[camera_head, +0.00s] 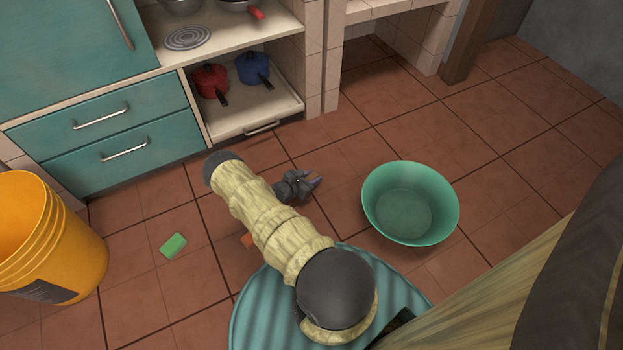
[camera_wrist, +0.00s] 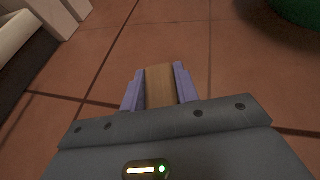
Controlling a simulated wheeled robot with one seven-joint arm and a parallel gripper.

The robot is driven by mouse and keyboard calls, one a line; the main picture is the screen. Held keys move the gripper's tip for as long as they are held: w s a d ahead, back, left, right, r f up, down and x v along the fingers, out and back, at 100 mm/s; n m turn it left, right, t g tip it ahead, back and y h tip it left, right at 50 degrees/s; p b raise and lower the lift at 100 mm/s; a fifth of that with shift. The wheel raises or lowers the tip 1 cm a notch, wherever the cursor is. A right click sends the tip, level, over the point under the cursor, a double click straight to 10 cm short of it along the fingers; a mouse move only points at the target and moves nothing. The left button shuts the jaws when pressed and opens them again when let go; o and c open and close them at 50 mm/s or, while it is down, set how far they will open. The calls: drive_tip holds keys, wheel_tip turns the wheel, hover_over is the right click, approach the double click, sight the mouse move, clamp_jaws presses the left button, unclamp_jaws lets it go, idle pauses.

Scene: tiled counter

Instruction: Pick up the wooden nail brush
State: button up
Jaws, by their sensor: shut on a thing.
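The wooden nail brush (camera_wrist: 160,86) shows in the wrist view as a plain tan wooden block between the two purple fingers of my gripper (camera_wrist: 160,76). My gripper is shut on it, with a finger against each side. The brush's lower part is hidden by the gripper body, and no bristles show. In the head view my gripper (camera_head: 313,183) is over the tiled floor, between the cabinets and the green basin (camera_head: 410,167). The brush cannot be made out there. Its height above the floor is hard to tell.
A green sponge (camera_head: 173,245) lies on the floor to the left, near a yellow bucket (camera_head: 75,245). Red (camera_head: 210,80) and blue (camera_head: 253,68) pots stand on a low shelf. Floor at right is clear.

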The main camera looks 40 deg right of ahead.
sight(312, 177)
wheel_tip(312, 177, up, 9)
drive_tip(key=p, duration=0.5)
drive_tip(key=shift+f, duration=0.15)
idle(1.4)
drive_tip(key=w+a+r+n+t+p, duration=0.2)
drive_tip(key=w+a+r+p, duration=0.15)
drive_tip(key=a+r, duration=0.65)
drive_tip(key=w+a+r+n+t+p, duration=0.15)
drive_tip(key=a+r+p, duration=0.45)
drive_tip(key=r, duration=0.6)
drive_tip(key=s+a+r+n+t+y+p, duration=0.1)
drive_tip(key=s+a+r+t+p, duration=0.1)
drive_tip(key=a+r, duration=0.6)
drive_tip(key=s+a+r+n+t+y+p, duration=0.1)
drive_tip(key=s+a+r+n+p, duration=0.1)
drive_tip(key=a+r, duration=0.6)
wheel_tip(312, 177, up, 2)
drive_tip(key=shift+s+r+t+y+p, duration=0.1)
drive_tip(key=shift+s+t+y+p, duration=0.3)
drive_tip(key=shift+s+p, duration=0.35)
drive_tip(key=shift+w+a, duration=0.1)
drive_tip(key=shift+w, duration=0.05)
